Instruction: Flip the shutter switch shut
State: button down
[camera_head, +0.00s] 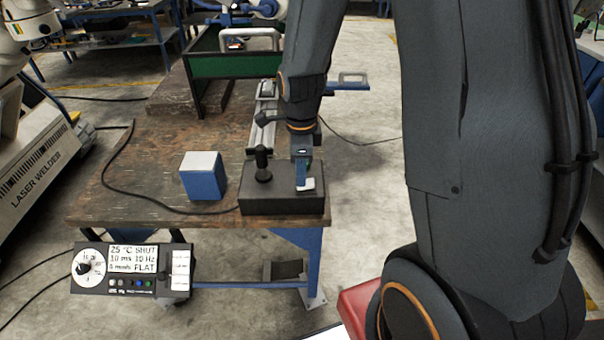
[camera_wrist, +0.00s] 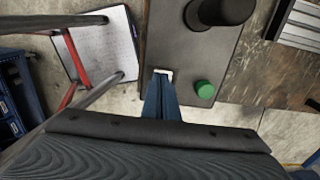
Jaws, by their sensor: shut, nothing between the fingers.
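A dark control box (camera_head: 268,203) with a black joystick (camera_head: 262,165) sits at the table's front right corner. In the wrist view the box (camera_wrist: 180,50) also carries a green button (camera_wrist: 204,89). A small white piece (camera_wrist: 163,72) shows on the box right at my fingertips; I cannot tell whether it is the shutter switch, as the fingers partly cover it. My gripper (camera_head: 303,180) points down over the box, shut and empty; its blue fingers (camera_wrist: 160,80) are beside the green button. I cannot tell whether they touch the box.
A panel (camera_head: 130,270) at the table's front left has a dial, small buttons and a display that reads "SHUT" among other values. A blue and white block (camera_head: 203,178) stands left of the box. A black cable crosses the table (camera_head: 150,150). A green-sided frame (camera_head: 230,67) stands behind.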

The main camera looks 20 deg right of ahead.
aim_at(308, 184)
jog(key=shift+s+d+f, duration=0.15)
jog(key=shift+s+f, duration=0.05)
jog(key=shift+s+d+r+p, duration=0.1)
jog(key=shift+d+p, duration=0.1)
jog(key=shift+d, duration=0.15)
jog(key=shift+s+d+r+p, duration=0.1)
jog(key=shift+d+p, duration=0.05)
jog(key=shift+d, duration=0.2)
jog(key=shift+w+a+r+p, duration=0.1)
jog(key=shift+r+p, duration=0.45)
notch_tip(308, 184, up, 13)
dwell(0.3)
